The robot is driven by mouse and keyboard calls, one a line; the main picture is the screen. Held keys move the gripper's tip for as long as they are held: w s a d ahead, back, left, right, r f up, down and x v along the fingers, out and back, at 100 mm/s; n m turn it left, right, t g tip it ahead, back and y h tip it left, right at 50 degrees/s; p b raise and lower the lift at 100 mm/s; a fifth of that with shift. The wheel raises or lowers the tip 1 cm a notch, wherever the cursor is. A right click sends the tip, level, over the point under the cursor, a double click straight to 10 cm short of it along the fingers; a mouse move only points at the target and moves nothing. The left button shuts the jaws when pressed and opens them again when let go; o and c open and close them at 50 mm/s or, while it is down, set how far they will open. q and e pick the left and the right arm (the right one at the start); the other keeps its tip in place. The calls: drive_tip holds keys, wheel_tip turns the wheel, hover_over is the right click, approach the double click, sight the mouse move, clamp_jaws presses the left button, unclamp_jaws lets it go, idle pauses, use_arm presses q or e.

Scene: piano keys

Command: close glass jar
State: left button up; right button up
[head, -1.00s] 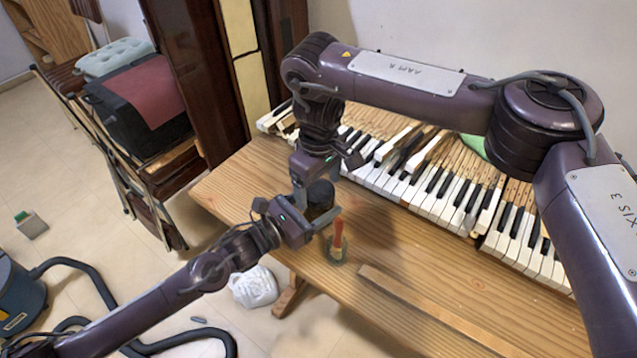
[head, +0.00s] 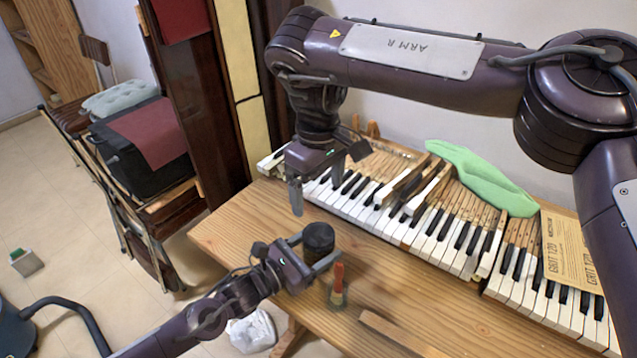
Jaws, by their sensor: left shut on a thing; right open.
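A wooden strip (head: 400,333) lies at the front of the table (head: 232,228). Piano keys (head: 420,225), a green cloth (head: 480,178) and a sandpaper sheet (head: 572,252) are behind.

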sight(305, 255)
idle(0.3)
use_arm(q)
drive_tip(key=o, duration=2)
drive_tip(key=shift+c, duration=0.2)
drive_tip(key=b+v, duration=0.1)
drive_tip(key=v, duration=0.6)
drive_tip(key=shift+s+a, duration=0.25)
drive_tip(key=shift+a, duration=0.1)
